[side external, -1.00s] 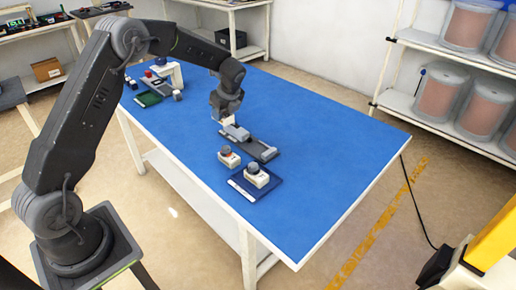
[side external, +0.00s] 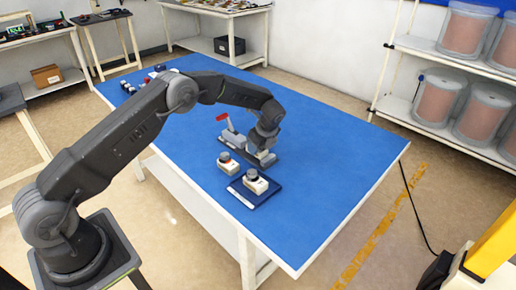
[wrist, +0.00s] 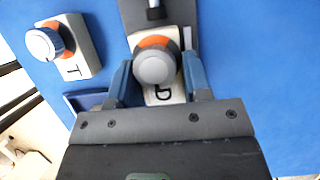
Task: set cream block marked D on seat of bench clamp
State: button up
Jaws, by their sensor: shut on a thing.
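The cream block marked D (wrist: 163,96), with a grey knob and an orange ring, is between the fingers of my gripper (wrist: 156,82) in the wrist view. My gripper is shut on it. In the side view my gripper (side external: 262,150) points down at the right end of the bench clamp (side external: 235,140), which has a raised red handle. The clamp's dark base and plunger (wrist: 153,12) show just beyond the block in the wrist view. The block is over the seat end; I cannot tell whether it touches. My gripper mostly hides it in the side view.
A cream block marked T (wrist: 72,46) stands left of my gripper in the wrist view; it also shows in the side view (side external: 228,166). Another knobbed block (side external: 256,184) sits on a dark blue tray (side external: 243,197). Blue table to the right is clear.

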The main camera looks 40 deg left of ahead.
jog(key=shift+f, duration=0.55)
jog(key=shift+f, duration=0.1)
jog(key=o, duration=1)
jog(key=shift+o, duration=0.2)
